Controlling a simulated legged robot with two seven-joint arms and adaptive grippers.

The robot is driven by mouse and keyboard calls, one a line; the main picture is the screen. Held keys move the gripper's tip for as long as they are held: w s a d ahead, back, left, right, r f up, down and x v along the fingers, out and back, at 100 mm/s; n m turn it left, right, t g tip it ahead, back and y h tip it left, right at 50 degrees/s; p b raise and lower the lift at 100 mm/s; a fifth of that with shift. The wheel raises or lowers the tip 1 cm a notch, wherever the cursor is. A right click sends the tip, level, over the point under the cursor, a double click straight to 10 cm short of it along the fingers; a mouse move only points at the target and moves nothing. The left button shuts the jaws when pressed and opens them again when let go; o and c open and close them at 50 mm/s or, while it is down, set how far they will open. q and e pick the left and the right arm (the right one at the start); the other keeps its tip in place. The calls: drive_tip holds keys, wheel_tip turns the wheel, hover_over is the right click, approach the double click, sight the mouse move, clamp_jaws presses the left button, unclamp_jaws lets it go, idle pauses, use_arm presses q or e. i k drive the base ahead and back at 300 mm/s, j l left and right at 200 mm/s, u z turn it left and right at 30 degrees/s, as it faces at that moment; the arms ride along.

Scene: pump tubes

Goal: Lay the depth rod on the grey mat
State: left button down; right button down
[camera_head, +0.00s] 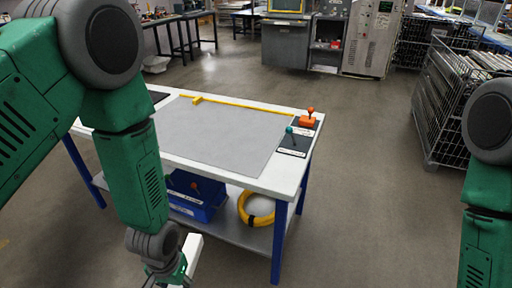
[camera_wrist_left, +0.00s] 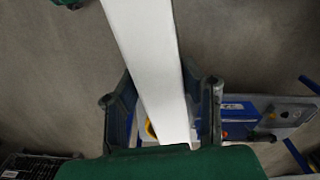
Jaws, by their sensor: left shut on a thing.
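A long thin yellow rod with a short crosspiece, which looks like the depth rod (camera_head: 250,107), lies along the far edge of the grey mat (camera_head: 215,140) on the white table. My left gripper (camera_head: 168,277) is low in front of the table, below the tabletop, partly cut off by the frame. It is shut on a long white bar (camera_head: 193,252). In the left wrist view the white bar (camera_wrist_left: 150,60) runs between both fingers of my left gripper (camera_wrist_left: 163,105). My right arm shows at the right edge; its gripper is out of view.
An orange piece (camera_head: 308,122) and a teal-knobbed piece (camera_head: 289,131) sit on dark plates at the table's right end. A blue bin (camera_head: 197,205) and a yellow coil (camera_head: 245,212) are on the lower shelf. The mat's middle is clear. A wire cage (camera_head: 440,115) stands right.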

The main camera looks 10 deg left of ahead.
sight(217, 123)
drive_tip(key=i+j+z, duration=0.15)
drive_tip(key=j+z, duration=0.3)
drive_tip(key=j, duration=0.35)
drive_tip(key=j+z, duration=0.5)
drive_tip(key=j, duration=0.85)
drive_tip(key=i, duration=0.05)
